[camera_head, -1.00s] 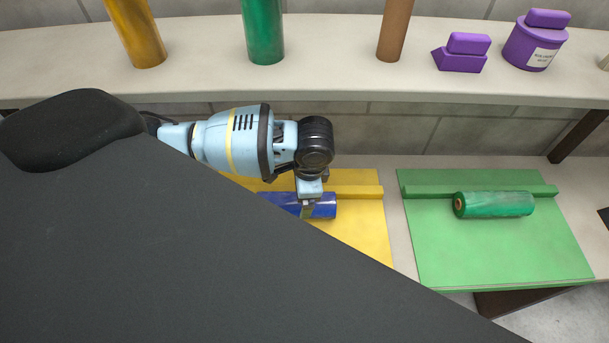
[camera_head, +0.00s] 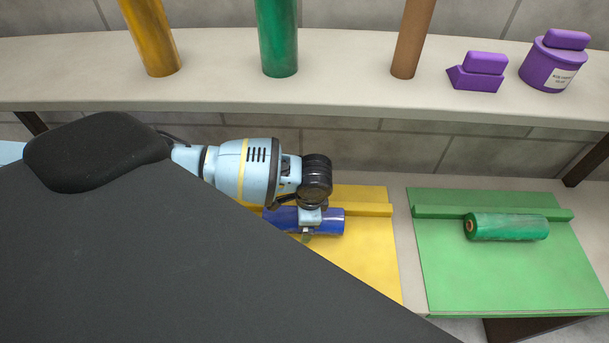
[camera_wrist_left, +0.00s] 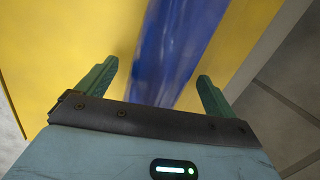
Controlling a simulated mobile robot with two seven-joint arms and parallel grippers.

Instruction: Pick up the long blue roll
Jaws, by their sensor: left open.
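The long blue roll (camera_head: 328,221) lies on the yellow board (camera_head: 370,255), close to its raised back ledge. My left gripper (camera_head: 308,237) is right over the roll in the head view. The wrist view shows the blue roll (camera_wrist_left: 178,50) running between the two spread green fingers of my left gripper (camera_wrist_left: 157,75). The fingers are open, one on each side of the roll. I cannot tell whether either finger touches it. The roll's left part is hidden by my arm and a dark grey shape. My right gripper is not in view.
A green roll (camera_head: 507,226) lies on the green board (camera_head: 500,270) to the right. The upper shelf (camera_head: 340,92) holds upright yellow, green and brown cylinders, a purple block (camera_head: 476,72) and a purple jar (camera_head: 552,64). A dark grey shape hides the lower left.

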